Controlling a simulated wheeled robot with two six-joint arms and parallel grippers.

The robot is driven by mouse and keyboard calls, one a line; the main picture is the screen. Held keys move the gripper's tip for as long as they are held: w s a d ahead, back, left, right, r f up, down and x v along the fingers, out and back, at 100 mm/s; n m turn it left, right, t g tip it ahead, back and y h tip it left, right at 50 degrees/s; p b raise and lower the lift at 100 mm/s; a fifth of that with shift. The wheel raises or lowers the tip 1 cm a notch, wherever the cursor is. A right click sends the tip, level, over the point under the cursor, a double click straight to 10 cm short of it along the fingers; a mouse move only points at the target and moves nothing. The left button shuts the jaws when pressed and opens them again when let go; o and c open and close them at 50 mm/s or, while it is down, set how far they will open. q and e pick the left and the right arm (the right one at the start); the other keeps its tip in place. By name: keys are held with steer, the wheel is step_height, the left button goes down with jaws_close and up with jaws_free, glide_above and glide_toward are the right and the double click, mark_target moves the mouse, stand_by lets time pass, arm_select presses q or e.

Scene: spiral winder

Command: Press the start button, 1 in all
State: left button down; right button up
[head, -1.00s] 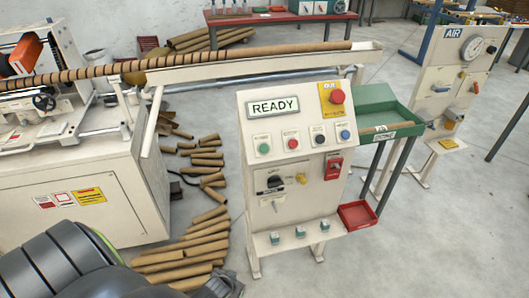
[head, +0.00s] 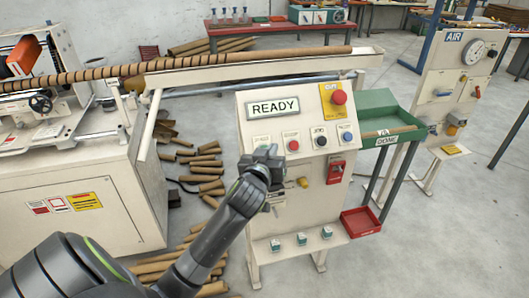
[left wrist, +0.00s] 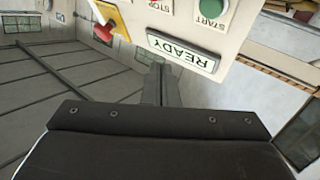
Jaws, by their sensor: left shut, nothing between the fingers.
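The control panel (head: 256,133) stands in the middle, its screen (head: 273,108) reading READY. The green start button (left wrist: 212,8) shows at the top of the left wrist view, where the picture is upside down and its label reads START. In the head view my left gripper (head: 262,156) is in front of the panel and hides that button. My left gripper is shut and empty; its fingers (left wrist: 160,75) point up toward the panel in the wrist view. I cannot tell whether they touch it. My right gripper is not in view.
A red button (head: 293,145), black and blue buttons sit to the right in the same row. A red emergency knob (head: 339,97) is on a yellow plate above. A green tray (head: 385,112) is at the right. Cardboard tubes (head: 205,160) lie on the floor at left.

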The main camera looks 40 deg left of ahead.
arm_select(q)
steer(key=w+a+f+b, duration=0.4)
steer(key=a+f+b, duration=0.1)
steer(key=b, duration=0.1)
steer(key=shift+w+f, duration=0.2)
steer(key=shift+f, duration=0.2)
stand_by(0.4)
stand_by(1.7)
steer(key=shift+a, duration=0.15)
steer(key=shift+w+a+f, duration=0.2)
steer(key=shift+f, duration=0.05)
